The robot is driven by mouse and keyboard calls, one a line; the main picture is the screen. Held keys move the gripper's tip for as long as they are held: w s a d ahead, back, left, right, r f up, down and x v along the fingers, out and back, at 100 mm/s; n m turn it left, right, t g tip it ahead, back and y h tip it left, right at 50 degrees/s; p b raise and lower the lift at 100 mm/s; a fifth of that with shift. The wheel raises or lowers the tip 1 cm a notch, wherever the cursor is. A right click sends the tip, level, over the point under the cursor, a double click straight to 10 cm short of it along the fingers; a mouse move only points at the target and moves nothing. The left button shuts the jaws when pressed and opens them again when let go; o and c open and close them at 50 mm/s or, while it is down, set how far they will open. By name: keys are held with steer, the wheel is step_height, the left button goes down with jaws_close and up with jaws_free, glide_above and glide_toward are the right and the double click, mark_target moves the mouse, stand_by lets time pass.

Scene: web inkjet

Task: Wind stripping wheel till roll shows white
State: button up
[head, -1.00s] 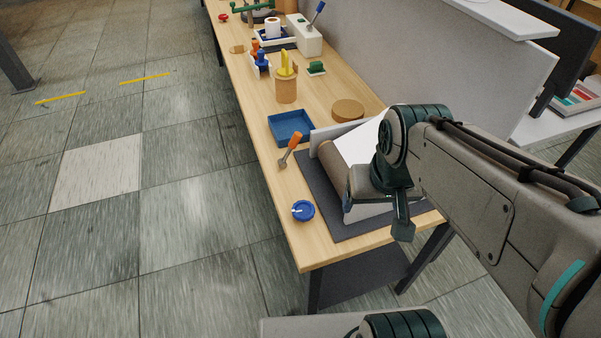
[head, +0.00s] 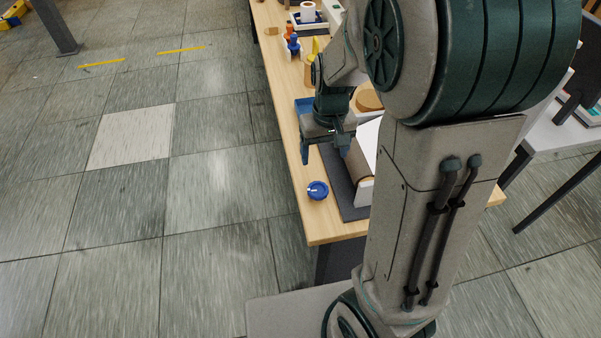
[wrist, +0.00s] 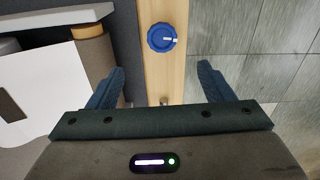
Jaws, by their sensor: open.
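A round blue knob (head: 317,190) with a white mark sits on the wooden table near its front left edge. It also shows at the top of the wrist view (wrist: 162,37), ahead of the gap between my fingers. The brown roll (head: 360,167) lies on the white machine (head: 364,192), partly hidden by my arm; its tan end (wrist: 87,31) shows in the wrist view. My gripper (head: 326,150) is open and empty, above the table, farther back than the knob and apart from it. Its spread fingers (wrist: 162,75) show in the wrist view.
A cork disc (head: 369,100) and several coloured tools stand farther back. A small metal piece (wrist: 164,100) shows between my fingers.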

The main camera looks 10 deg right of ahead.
mark_target(318, 189)
steer(key=f, duration=1.4)
steer(key=shift+w+a+f, duration=0.2)
steer(key=shift+w+a, duration=0.1)
steer(key=shift+w, duration=0.1)
steer(key=c, duration=1)
